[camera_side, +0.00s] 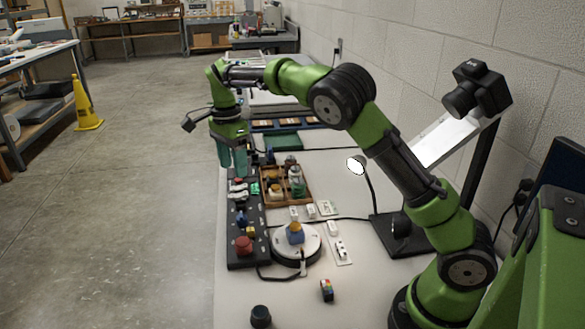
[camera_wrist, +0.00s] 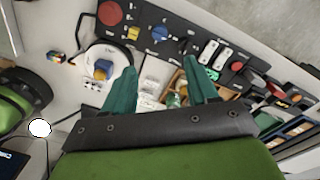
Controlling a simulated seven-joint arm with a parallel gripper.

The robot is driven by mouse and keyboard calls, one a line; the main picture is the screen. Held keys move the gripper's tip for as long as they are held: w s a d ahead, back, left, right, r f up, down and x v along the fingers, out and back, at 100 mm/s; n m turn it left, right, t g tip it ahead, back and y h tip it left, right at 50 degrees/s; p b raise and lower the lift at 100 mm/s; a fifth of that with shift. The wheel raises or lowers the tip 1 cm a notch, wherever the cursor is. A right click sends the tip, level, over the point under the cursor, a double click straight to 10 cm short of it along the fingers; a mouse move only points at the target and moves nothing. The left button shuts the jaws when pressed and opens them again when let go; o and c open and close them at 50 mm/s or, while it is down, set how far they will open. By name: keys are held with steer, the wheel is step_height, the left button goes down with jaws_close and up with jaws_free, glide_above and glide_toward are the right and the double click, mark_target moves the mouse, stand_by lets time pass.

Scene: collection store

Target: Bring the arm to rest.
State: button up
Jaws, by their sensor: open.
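My arm is raised and bent over the bench, seen in the side view. My gripper (camera_side: 234,158) points down above the far end of the black control panel (camera_side: 240,262). Its two green fingers are apart in the wrist view (camera_wrist: 160,68), with nothing held between them. The fingers look clear of the panel and of the wooden tray (camera_side: 287,203) beside it.
A white round turntable (camera_side: 310,243) bears a blue and yellow object (camera_side: 295,233). A red button (camera_side: 243,245) is on the panel. A small multicoloured cube (camera_side: 327,290) and a dark knob (camera_side: 260,316) lie near the front. A camera stand (camera_side: 470,180) and lamp (camera_side: 357,166) rise on the right.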

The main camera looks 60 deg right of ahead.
steer(key=shift+r, duration=0.9)
steer(key=s+a+r+n+t, duration=0.1)
steer(key=s+n+t, duration=0.1)
steer(key=s+n, duration=0.3)
steer(key=s+a+r+n+t+y, duration=0.1)
steer(key=s+n, duration=0.5)
steer(key=s, duration=0.7)
steer(key=s+a+r+n+t, duration=0.2)
steer(key=s+n+t, duration=0.2)
steer(key=s, duration=0.5)
steer(key=shift+s+a+r+n+t+y, duration=0.2)
steer(key=shift+s+r+n+t+y, duration=0.15)
steer(key=shift+n, duration=0.35)
steer(key=shift+c, duration=0.4)
